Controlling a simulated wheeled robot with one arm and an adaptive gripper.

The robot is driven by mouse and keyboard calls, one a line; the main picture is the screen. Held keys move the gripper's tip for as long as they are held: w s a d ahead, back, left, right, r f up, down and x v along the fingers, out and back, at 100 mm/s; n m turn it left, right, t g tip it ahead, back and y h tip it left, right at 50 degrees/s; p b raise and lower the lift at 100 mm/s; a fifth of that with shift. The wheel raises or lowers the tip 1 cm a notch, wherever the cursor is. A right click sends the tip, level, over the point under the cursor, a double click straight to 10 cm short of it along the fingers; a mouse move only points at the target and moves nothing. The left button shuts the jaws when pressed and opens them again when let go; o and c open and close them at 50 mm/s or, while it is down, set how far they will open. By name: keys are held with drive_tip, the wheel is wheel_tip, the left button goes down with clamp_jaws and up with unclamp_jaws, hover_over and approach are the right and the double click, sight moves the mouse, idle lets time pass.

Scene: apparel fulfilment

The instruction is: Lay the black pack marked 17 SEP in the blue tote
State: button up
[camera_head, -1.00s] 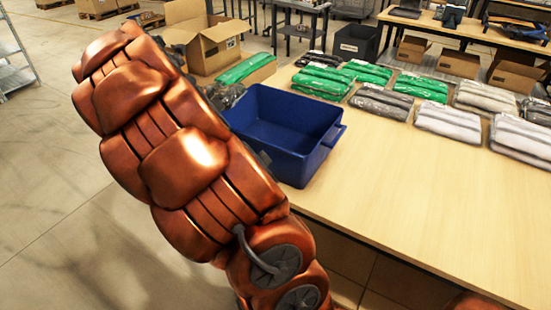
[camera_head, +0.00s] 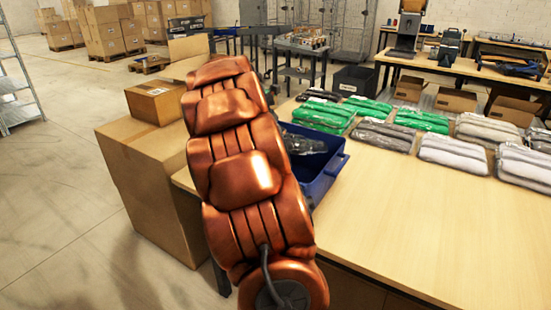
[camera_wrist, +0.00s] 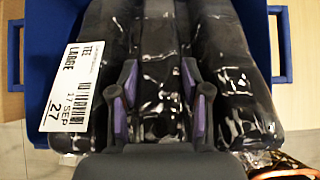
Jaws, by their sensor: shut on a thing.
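The black pack (camera_wrist: 235,95) fills the wrist view; its clear wrap shines, and its white label (camera_wrist: 68,88) reads TEE LARGE, 17 SEP, 27. My gripper (camera_wrist: 159,80) is shut on this pack, with fingers on either side of its middle fold. The blue tote (camera_head: 328,178) stands at the table's left end, partly behind my arm. Its blue wall also shows beyond the pack in the wrist view (camera_wrist: 40,50). In the head view, the dark pack (camera_head: 305,144) is within the tote's opening; I cannot tell whether it touches the bottom. My gripper is hidden there.
Green packs (camera_head: 322,115), grey packs (camera_head: 383,137) and white packs (camera_head: 453,153) lie along the table's back. Cardboard boxes (camera_head: 150,165) stand left of my arm. The table's front right (camera_head: 440,220) is clear.

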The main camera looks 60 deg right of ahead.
wheel_tip(320, 180, down, 6)
drive_tip(key=shift+f, duration=0.2)
drive_tip(key=shift+f+p, duration=0.35)
drive_tip(key=shift+f, duration=0.25)
idle(0.3)
drive_tip(key=o, duration=1.3)
